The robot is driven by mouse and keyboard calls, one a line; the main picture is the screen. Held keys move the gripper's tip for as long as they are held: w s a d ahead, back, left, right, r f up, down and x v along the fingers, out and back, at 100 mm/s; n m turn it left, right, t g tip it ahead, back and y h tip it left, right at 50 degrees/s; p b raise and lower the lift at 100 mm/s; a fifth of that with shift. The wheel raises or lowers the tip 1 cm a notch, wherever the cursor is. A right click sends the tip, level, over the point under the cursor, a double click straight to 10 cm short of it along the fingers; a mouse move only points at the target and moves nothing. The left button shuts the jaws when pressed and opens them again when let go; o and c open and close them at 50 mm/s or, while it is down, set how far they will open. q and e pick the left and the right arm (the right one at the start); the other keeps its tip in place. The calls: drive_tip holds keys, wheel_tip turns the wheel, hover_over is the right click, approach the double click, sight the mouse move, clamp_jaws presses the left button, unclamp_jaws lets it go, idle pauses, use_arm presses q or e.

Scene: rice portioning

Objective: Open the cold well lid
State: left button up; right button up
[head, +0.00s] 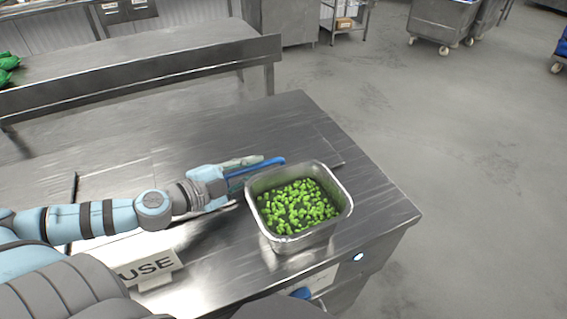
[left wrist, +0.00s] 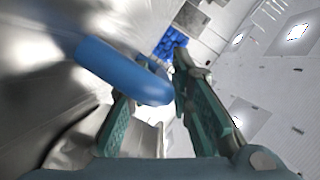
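The steel counter (head: 330,185) carries a flat panel with dark seams, which looks like the closed cold well lid. A blue handle (head: 268,163) lies low over it, just behind a steel pan (head: 345,197) of green cubes. My left gripper (head: 243,168) is at the blue handle, low over the counter. In the left wrist view the blue handle (left wrist: 125,72) crosses in front of one finger and ends near the other. The fingers (left wrist: 155,95) are apart, and I see no clear grip on the handle. The lower finger is mostly hidden in the head view. My right gripper is out of view.
The steel pan stands close to my left gripper, near the counter's front edge. A sign reading "USE" (head: 150,268) stands at the front left. Another steel table (head: 150,65) is behind. The floor (head: 450,150) to the right is clear.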

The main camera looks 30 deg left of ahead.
use_arm(q)
drive_tip(key=shift+x, duration=0.8)
drive_tip(key=shift+s+r, duration=0.15)
drive_tip(key=shift+s, duration=0.1)
drive_tip(key=shift+c, duration=0.4)
clamp_jaws()
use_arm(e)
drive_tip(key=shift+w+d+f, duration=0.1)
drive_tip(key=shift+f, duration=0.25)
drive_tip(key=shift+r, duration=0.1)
